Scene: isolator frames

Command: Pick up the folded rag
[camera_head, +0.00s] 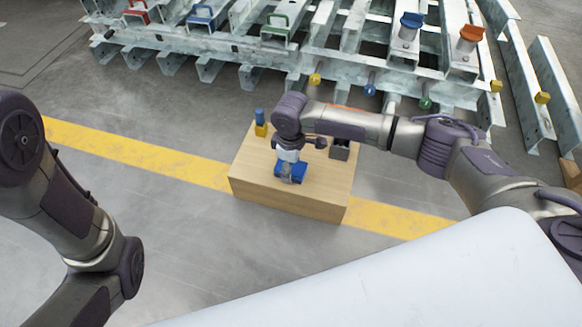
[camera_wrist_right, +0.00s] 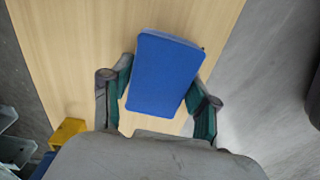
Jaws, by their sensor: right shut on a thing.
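The folded rag is a flat blue rectangular pad (camera_head: 291,173) near the front of a wooden block table. In the right wrist view the rag (camera_wrist_right: 163,72) lies between the two fingers, with pale wood behind it. My right gripper (camera_head: 290,165) comes down over the rag in the head view. In the right wrist view the right gripper (camera_wrist_right: 160,95) is shut on the rag's sides. Whether the rag touches the wood is hard to tell. My left arm shows at the left, but its gripper is out of view.
The wooden block table (camera_head: 285,197) stands on a grey floor across a yellow line (camera_head: 140,153). A blue and yellow item (camera_head: 261,123) and a dark grey box (camera_head: 340,149) stand on its far part. Metal frames (camera_head: 230,40) with coloured clamps lie behind. A white surface (camera_head: 420,280) is in front.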

